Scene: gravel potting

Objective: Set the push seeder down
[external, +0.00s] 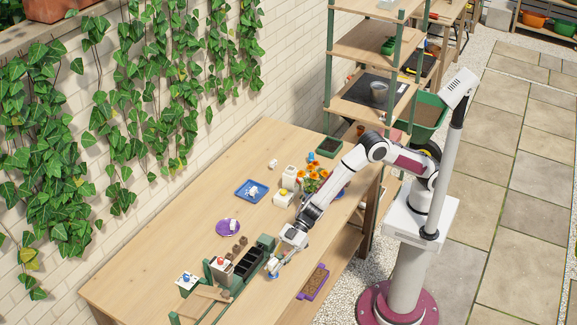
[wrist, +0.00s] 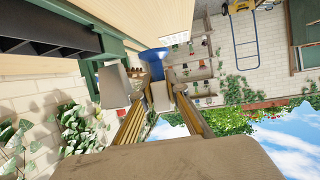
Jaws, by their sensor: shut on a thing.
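My gripper (external: 273,265) is low at the front edge of the wooden bench, just right of the black cell tray. In the wrist view my gripper (wrist: 140,88) has its grey fingertips close together beside a blue, round-ended piece (wrist: 152,55), which I take to be the push seeder. In the external view a small blue and white bit (external: 273,274) of it shows under the fingers. The fingers hide most of it, and I cannot tell whether it touches the bench.
The black cell tray (external: 250,262) in a green frame is close left of my gripper. The bench's left and back areas are clear.

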